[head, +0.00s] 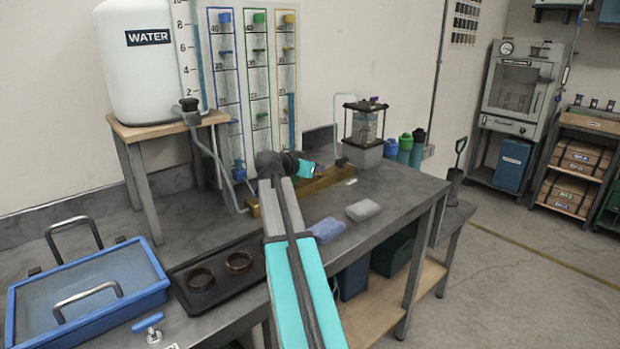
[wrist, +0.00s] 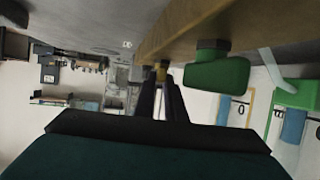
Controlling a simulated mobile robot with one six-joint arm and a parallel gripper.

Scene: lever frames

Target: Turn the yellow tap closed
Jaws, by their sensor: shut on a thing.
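The brass manifold (head: 258,207) lies on the bench below the gauge board, and its side shows in the wrist view (wrist: 170,30). My gripper (head: 316,170) is at the manifold, and my arm covers part of it in the head view. In the wrist view my two dark fingers (wrist: 161,88) are close together on the small yellow tap (wrist: 161,70), of which only a little shows. The tap is hidden in the head view, and its turn angle cannot be told. A green tap (wrist: 215,75) sits on the manifold beside my fingers, apart from them.
The gauge board (head: 255,75) with blue, green and yellow columns stands behind. A white water tank (head: 140,60) is at the left. A caged device (head: 365,130) stands right of the manifold. Blue and grey sponges (head: 362,210), a black tray (head: 220,265) and a blue-rimmed basin (head: 85,290) lie in front.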

